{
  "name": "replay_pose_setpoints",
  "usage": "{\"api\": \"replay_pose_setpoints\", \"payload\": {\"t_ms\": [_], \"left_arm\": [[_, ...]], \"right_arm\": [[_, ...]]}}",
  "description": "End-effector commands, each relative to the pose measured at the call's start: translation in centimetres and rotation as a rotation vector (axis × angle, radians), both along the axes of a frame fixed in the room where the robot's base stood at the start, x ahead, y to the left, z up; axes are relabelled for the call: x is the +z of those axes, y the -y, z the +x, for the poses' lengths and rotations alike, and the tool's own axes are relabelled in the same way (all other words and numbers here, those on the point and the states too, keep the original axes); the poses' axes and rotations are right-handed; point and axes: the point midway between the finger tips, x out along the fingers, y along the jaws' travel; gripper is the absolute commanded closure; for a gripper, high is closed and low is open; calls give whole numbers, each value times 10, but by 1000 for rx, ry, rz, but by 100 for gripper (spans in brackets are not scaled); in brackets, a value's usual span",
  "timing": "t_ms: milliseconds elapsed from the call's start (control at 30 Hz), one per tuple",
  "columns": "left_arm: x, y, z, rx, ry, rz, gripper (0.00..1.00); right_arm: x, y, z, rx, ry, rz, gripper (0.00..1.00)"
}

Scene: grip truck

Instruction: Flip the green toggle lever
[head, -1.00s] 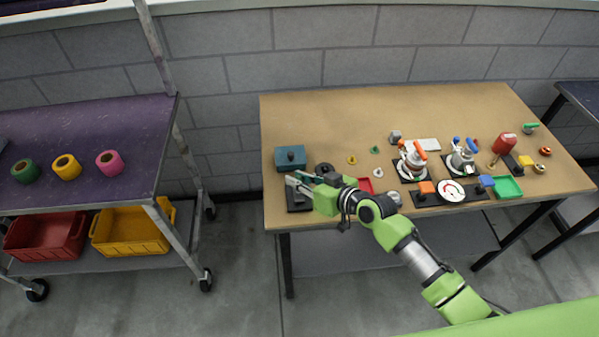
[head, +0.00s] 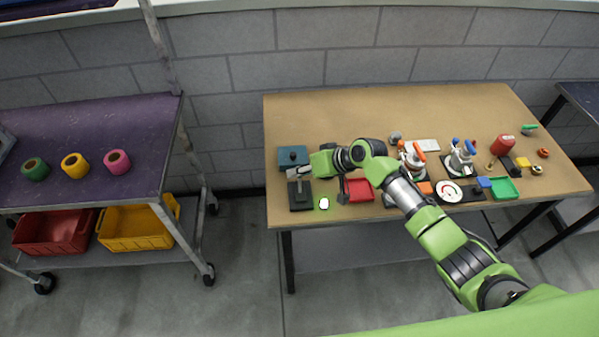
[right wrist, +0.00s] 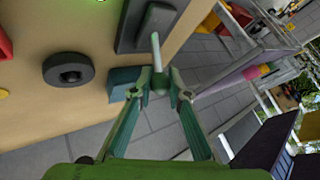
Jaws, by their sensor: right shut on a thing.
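The toggle lever has a black base plate (head: 300,202) at the table's left front and a thin grey shaft (head: 299,187). In the right wrist view its base (right wrist: 136,35), pale shaft (right wrist: 157,52) and dark green knob (right wrist: 160,83) show clearly. My right gripper (head: 298,173) is at the lever's upper end; in the right wrist view its two fingers (right wrist: 161,86) are shut on the knob from both sides. In the head view the fingers hide the knob. The shaft leans toward the back of the table. My left gripper is out of view.
A blue-grey box (head: 292,155) stands just behind the lever. More fixtures crowd the table's right half. The back of the table is clear. A purple-topped cart (head: 80,185) stands left.

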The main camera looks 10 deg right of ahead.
Motion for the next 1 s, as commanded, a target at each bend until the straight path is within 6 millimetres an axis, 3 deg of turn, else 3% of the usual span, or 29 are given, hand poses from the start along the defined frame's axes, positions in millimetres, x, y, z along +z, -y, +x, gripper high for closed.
{"api": "replay_pose_setpoints", "payload": {"t_ms": [333, 367, 400, 433, 767, 1000], "left_arm": [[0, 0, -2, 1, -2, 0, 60], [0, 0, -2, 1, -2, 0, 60], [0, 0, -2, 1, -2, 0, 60], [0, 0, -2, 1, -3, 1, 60], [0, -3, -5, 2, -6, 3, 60], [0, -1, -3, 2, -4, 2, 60]], "right_arm": [[-2, -1, -2, 2, -7, -1, 100], [-2, -1, -2, 2, -7, -1, 79], [-2, -1, -2, 2, -7, -1, 68], [-2, -1, -1, 2, -6, -1, 66], [0, 0, -1, 1, -3, -1, 66], [18, 16, -11, 1, -1, -2, 66]]}}
